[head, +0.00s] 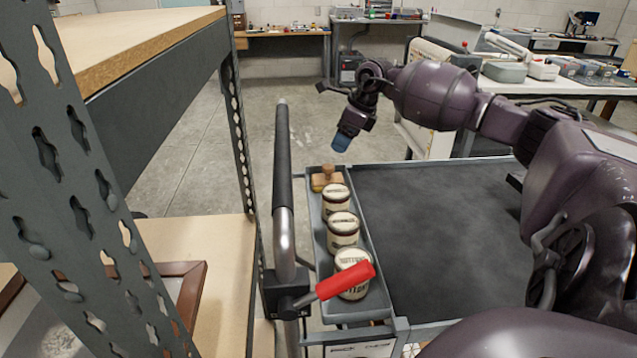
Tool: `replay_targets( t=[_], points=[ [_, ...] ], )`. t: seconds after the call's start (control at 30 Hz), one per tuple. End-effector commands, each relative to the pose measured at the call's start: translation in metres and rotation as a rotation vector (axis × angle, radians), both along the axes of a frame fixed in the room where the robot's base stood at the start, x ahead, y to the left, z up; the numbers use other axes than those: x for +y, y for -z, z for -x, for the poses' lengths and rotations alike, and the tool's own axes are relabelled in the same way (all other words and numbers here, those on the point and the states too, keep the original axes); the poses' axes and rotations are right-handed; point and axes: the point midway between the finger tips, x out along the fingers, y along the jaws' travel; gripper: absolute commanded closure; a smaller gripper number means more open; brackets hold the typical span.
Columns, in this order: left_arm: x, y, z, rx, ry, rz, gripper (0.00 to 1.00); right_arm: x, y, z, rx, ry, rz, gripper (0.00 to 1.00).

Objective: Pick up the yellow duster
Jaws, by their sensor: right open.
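A yellow-tan item with a brown knob (326,179), which looks like the yellow duster, lies at the far end of the narrow grey side tray (317,238) on the cart. Its far side is hard to make out. My right gripper (341,143) comes in from the right and hangs above and beyond the item, a little to the right, with blue fingertips pointing down. It is open and apart from the item, and I see nothing in it. My left gripper is out of view.
Three cream lidded jars (343,230) stand in a row in the tray, nearer than the duster. A red lever (345,280) crosses the nearest jar. The cart's upright handle (283,180) and a shelf rack (110,200) stand left. The cart's dark top (440,235) is clear.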

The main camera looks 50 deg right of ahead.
Motion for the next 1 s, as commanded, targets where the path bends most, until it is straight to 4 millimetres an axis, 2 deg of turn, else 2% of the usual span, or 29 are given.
replay_targets(
  t=[0.3,0.57,0.83,1.0],
  points=[
    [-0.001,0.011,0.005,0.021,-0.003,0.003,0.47,0.008,0.04,-0.014,0.001,0.0,-0.003,0.35],
    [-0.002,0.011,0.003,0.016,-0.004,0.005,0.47,0.01,0.053,-0.02,-0.002,0.0,-0.002,0.35],
    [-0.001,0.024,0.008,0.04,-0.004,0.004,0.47,0.016,0.089,-0.03,0.002,-0.001,-0.004,0.35],
    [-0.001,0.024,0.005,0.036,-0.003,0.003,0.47,0.017,0.096,-0.034,-0.002,0.0,-0.002,0.35]
  ],
)
